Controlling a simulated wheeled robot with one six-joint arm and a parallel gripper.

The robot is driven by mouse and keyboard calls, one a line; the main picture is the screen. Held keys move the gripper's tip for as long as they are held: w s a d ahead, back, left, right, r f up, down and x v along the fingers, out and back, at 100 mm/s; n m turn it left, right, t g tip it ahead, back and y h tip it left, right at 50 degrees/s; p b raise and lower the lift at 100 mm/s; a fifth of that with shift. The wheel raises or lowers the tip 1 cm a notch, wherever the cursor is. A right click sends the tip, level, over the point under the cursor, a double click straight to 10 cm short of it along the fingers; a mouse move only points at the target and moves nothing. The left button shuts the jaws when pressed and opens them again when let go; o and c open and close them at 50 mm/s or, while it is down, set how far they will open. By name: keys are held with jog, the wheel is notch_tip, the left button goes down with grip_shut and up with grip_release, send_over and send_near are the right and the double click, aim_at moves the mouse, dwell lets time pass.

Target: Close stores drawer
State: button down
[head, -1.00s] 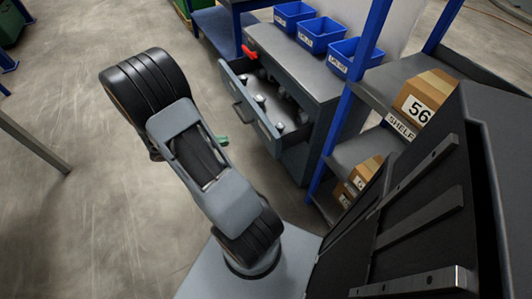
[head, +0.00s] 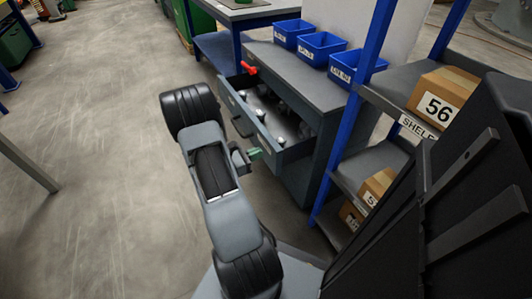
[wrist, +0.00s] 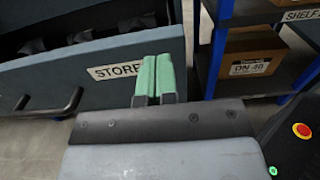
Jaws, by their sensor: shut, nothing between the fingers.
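The stores drawer (head: 252,118) is pulled out of the grey cabinet (head: 325,88), with several parts lying inside. In the wrist view its front panel (wrist: 60,85) bears a label reading "STORE" and a dark bar handle (wrist: 48,103) at the left. My gripper (wrist: 153,75) has two green fingers, shut together and empty. They overlap the right part of the drawer front in the wrist view; whether they touch it I cannot tell. In the head view the green fingertips (head: 254,153) show beside the drawer's near corner, with my arm partly hiding the front.
Blue bins (head: 321,47) stand on the cabinet top. A blue-posted shelf rack (head: 340,140) with cardboard boxes (head: 440,98) stands close on the right. A blue bench (head: 222,45) is behind. Open floor (head: 100,130) lies to the left.

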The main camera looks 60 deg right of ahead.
aim_at(272, 147)
jog(key=shift+b+x, duration=0.5)
jog(key=shift+x, duration=1.5)
